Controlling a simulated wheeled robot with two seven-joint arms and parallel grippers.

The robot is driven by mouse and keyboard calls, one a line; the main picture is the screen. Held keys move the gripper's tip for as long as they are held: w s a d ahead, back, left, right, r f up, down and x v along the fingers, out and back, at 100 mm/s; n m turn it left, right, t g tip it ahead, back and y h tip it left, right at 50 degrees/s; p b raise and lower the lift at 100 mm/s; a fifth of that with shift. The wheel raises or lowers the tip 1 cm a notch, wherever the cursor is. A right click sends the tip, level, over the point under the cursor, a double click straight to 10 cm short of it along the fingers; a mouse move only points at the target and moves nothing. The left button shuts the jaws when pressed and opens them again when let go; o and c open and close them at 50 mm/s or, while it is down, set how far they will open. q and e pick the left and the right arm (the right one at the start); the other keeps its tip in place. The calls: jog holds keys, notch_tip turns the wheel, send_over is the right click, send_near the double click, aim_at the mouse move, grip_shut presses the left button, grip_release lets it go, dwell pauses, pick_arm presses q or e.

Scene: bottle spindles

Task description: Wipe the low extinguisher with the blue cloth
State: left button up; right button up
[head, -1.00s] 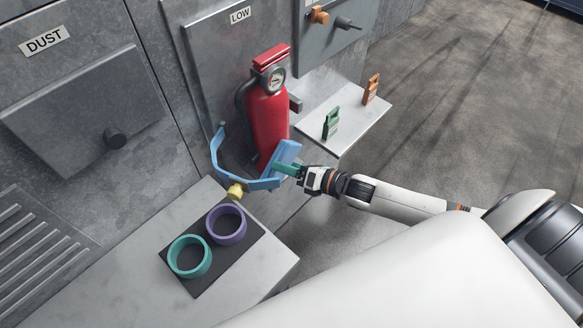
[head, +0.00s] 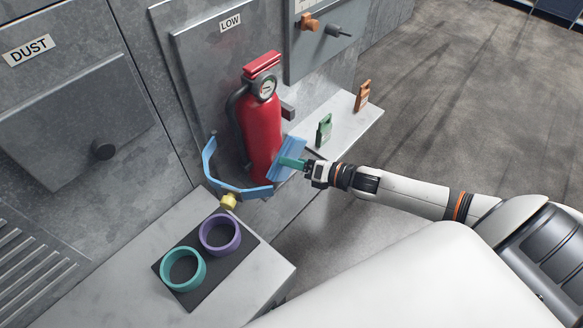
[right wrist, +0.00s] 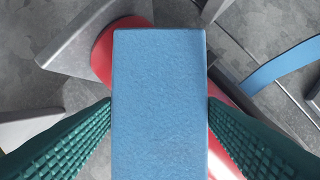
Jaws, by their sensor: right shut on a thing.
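The red extinguisher (head: 262,130) stands upright against the panel marked LOW (head: 230,23), with a round gauge near its top. An open blue strap (head: 225,187) curves out at its lower left. My right gripper (head: 294,164) is shut on the blue cloth (head: 285,161), a flat pad at the extinguisher's lower right side. In the right wrist view the cloth (right wrist: 160,100) lies between the green fingers, with the red body (right wrist: 103,52) behind it. I cannot tell whether cloth and extinguisher touch. My left gripper is not in view.
A yellow knob (head: 228,201) sits under the strap. A purple ring (head: 220,234) and a teal ring (head: 183,269) rest on a dark mat (head: 206,283) on the near ledge. A green tag (head: 324,130) and an orange tag (head: 362,96) stand on the right shelf (head: 345,122).

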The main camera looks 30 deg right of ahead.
jog(key=shift+w+d, duration=0.15)
jog(key=shift+d, duration=0.4)
jog(key=shift+a, duration=0.1)
